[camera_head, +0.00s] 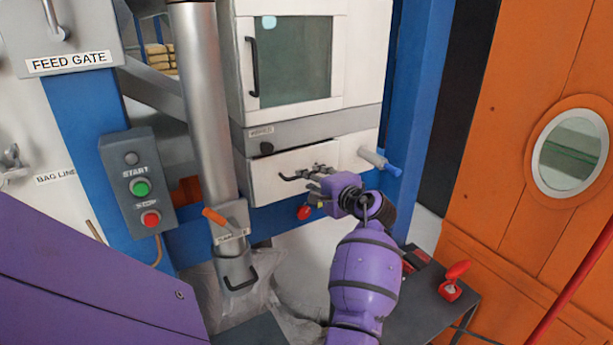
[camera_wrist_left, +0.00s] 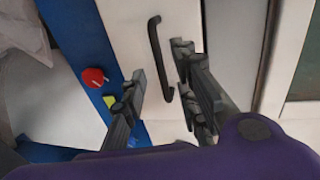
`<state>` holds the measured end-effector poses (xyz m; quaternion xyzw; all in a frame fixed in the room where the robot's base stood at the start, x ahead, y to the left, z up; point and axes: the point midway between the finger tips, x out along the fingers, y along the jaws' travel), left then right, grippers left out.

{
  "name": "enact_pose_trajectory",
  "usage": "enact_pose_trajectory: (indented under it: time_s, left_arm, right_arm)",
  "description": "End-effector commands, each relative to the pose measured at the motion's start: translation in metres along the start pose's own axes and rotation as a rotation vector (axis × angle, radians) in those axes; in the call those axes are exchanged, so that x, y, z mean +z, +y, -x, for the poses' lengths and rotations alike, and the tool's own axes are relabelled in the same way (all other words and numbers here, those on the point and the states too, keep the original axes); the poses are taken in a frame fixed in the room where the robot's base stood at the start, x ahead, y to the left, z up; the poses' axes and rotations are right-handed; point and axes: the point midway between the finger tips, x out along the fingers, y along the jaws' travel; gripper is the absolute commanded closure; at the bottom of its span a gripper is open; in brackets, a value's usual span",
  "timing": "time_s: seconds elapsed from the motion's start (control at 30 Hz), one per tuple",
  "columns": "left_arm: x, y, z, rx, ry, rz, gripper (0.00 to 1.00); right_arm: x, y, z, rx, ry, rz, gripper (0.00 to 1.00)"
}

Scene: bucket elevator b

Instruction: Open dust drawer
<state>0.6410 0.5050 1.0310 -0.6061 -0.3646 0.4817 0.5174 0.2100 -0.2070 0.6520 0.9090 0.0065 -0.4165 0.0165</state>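The dust drawer (camera_head: 268,184) is a white panel low on the machine, below a grey strip. It looks closed in the head view. Its dark bar handle (camera_head: 291,178) is partly covered by my left gripper (camera_head: 317,183), which reaches in at the handle's right end. In the left wrist view the handle (camera_wrist_left: 160,58) runs up between the two spread fingers of my left gripper (camera_wrist_left: 158,90), closer to the right-hand fingers. The gripper is open, and I cannot tell whether a finger touches the handle. My right gripper is not in view.
A red knob (camera_head: 304,212) sits just below the drawer. A windowed door (camera_head: 293,62) is above it. A grey pipe (camera_head: 203,100) with an orange lever stands to the left, and a start/stop box (camera_head: 139,180) beyond. A dark table (camera_head: 428,300) with a red-handled device is at right.

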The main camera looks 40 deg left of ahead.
Motion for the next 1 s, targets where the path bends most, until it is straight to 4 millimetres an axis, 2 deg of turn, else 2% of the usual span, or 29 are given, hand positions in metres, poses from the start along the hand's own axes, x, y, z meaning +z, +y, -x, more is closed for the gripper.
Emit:
enact_pose_trajectory:
  time_s: [0.1, 0.3, 0.67, 0.9, 1.0]
  left_arm:
    - [0.000, -0.003, -0.021, -0.002, 0.000, 0.000, 0.72]
    - [0.000, -0.001, -0.045, -0.001, 0.001, 0.002, 0.72]
    - [-0.001, 0.000, -0.052, 0.000, 0.002, 0.002, 0.72]
    - [-0.001, 0.000, -0.052, 0.000, 0.002, 0.002, 1.00]
    - [-0.001, 0.000, -0.052, 0.000, 0.002, 0.002, 1.00]
  right_arm:
    - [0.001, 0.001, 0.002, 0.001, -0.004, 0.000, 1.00]
    - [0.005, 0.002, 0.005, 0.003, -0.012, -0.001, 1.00]
    - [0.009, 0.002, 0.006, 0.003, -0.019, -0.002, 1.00]
    - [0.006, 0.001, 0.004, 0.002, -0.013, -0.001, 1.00]
    - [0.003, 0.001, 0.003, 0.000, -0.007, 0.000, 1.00]
